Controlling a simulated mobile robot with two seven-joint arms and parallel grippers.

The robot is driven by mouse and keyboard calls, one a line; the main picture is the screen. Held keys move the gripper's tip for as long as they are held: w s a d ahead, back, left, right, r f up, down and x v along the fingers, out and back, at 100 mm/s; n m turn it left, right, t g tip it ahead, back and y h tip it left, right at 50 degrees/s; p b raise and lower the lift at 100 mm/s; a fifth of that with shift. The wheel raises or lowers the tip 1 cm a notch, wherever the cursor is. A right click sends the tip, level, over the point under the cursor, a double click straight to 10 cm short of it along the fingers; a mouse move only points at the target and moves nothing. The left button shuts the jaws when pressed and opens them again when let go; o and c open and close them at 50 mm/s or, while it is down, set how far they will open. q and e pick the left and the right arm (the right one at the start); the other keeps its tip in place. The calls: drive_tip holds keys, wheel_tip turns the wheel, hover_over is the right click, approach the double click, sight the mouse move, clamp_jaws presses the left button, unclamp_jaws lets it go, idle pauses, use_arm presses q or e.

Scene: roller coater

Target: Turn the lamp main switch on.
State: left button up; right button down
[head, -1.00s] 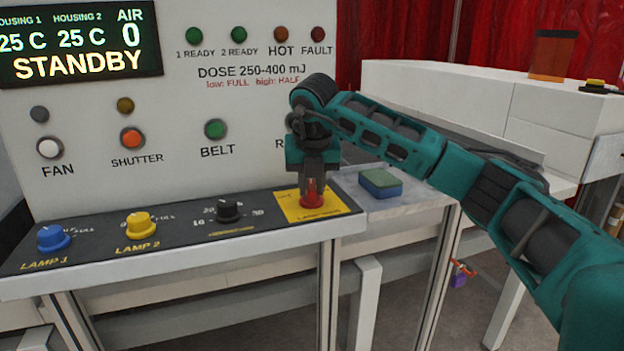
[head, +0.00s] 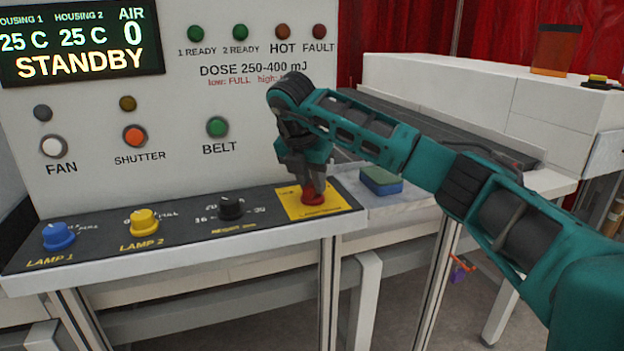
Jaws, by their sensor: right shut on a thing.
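The lamp main switch is a red knob (head: 312,198) on a yellow plate (head: 296,206) at the right end of the black control strip. My right gripper (head: 313,182) points down over it and is shut on the red knob. The fingers and wrist hide the knob's top and part of the plate's label. The display (head: 80,40) at the upper left reads STANDBY, with both housings at 25 C and AIR 0. My left gripper is not in view.
Left of the switch are a black knob (head: 231,207), a yellow LAMP 2 knob (head: 144,222) and a blue LAMP 1 knob (head: 58,236). A green and blue block (head: 381,181) lies right of the yellow plate. The white panel (head: 100,105) rises behind.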

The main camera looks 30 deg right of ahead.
drive_tip(key=shift+r, duration=0.1)
drive_tip(key=c, duration=1.1)
unclamp_jaws()
drive_tip(key=shift+o, duration=0.3)
drive_tip(key=shift+a+r, duration=0.15)
drive_tip(key=shift+r, duration=0.25)
drive_tip(key=p+v, duration=0.2)
drive_tip(key=v, duration=1)
drive_tip(key=shift+s, duration=0.15)
